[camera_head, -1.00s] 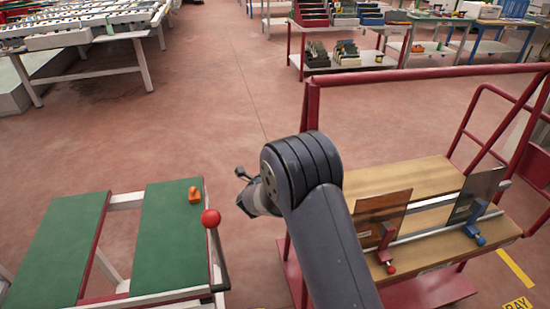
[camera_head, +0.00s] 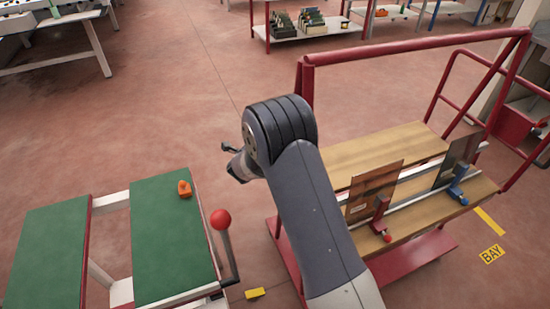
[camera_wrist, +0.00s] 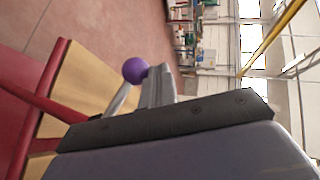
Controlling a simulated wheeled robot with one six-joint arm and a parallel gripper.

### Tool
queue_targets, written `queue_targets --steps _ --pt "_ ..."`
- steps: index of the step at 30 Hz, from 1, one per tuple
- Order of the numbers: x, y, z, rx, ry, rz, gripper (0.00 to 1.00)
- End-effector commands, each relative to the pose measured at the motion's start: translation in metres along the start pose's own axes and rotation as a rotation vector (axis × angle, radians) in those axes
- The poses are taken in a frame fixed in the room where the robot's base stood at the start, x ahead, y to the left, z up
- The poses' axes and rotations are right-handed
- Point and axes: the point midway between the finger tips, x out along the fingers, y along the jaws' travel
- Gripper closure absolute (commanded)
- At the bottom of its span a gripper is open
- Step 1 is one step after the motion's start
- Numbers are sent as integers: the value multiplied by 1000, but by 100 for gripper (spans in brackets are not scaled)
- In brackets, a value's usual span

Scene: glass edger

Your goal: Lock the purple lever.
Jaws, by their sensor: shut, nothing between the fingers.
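The purple lever shows in the wrist view as a purple ball (camera_wrist: 135,70) on a pale, slanted rod (camera_wrist: 119,101). Beside the ball are the grey fingers of my gripper (camera_wrist: 158,82), shut with nothing between them. Whether they touch the ball cannot be told. In the head view my gripper (camera_head: 230,150) is above the floor between the green-topped table and the wooden-topped cart. I see no purple lever in the head view; my arm covers part of the cart.
The cart (camera_head: 390,148) has a red rail, upright panels, a red clamp (camera_head: 380,212) and a blue clamp (camera_head: 458,188). A red-ball lever (camera_head: 220,219) stands at the edge of the green-topped table (camera_head: 165,235), which bears an orange object (camera_head: 184,189). Floor behind is open.

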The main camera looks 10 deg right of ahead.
Motion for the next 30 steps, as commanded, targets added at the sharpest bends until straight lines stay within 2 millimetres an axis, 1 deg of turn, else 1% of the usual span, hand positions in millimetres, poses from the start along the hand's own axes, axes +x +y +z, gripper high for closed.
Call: queue_targets --steps 3,12,30 --pt "7 6 5 -1 0 0 100" --pt "16 14 11 -1 0 0 100" --pt "19 16 13 -1 0 0 100"
